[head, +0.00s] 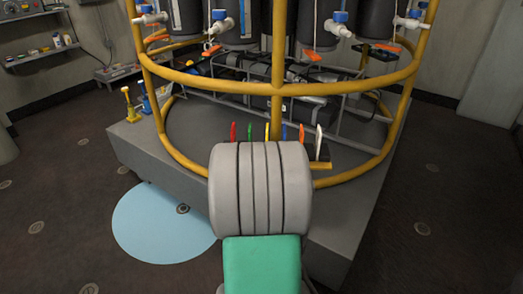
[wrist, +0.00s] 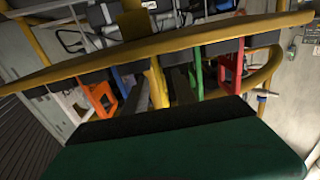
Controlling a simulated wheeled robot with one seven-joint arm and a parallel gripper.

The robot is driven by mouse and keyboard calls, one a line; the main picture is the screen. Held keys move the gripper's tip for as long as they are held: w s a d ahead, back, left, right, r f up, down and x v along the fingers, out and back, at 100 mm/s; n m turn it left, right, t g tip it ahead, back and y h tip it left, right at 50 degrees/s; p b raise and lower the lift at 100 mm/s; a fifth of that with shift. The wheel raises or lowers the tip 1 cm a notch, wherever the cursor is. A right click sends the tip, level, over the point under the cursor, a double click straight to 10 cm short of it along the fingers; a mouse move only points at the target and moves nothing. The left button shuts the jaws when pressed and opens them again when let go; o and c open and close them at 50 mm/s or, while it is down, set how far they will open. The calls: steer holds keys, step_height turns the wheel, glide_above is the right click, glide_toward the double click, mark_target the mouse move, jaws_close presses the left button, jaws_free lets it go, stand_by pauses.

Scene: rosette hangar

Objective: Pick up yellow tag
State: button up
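The yellow tag (head: 267,131) stands upright in a row of coloured tags in the head view, between the green tag (head: 250,131) and the blue tag (head: 284,132). In the wrist view the row runs the other way, and the yellow tag (wrist: 157,88) is near the middle. My gripper (wrist: 158,90) shows there as two dark grey fingers, one on each side of the yellow tag, with gaps that look clear. The gripper appears open. The green body of my wrist hides the finger bases. In the head view my arm hides the gripper.
The red (head: 233,131), orange (head: 301,133) and white (head: 318,140) tags stand in the same row. In the wrist view a yellow rail (wrist: 220,28) crosses close above the tags.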

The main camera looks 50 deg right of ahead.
steer(key=b+x, duration=0.1)
steer(key=x, duration=0.4)
steer(key=shift+w+d+f+b, duration=0.1)
steer(key=shift+w+d+b, duration=0.05)
steer(key=shift+d+b, duration=0.2)
steer(key=shift+w+d, duration=0.35)
jaws_close()
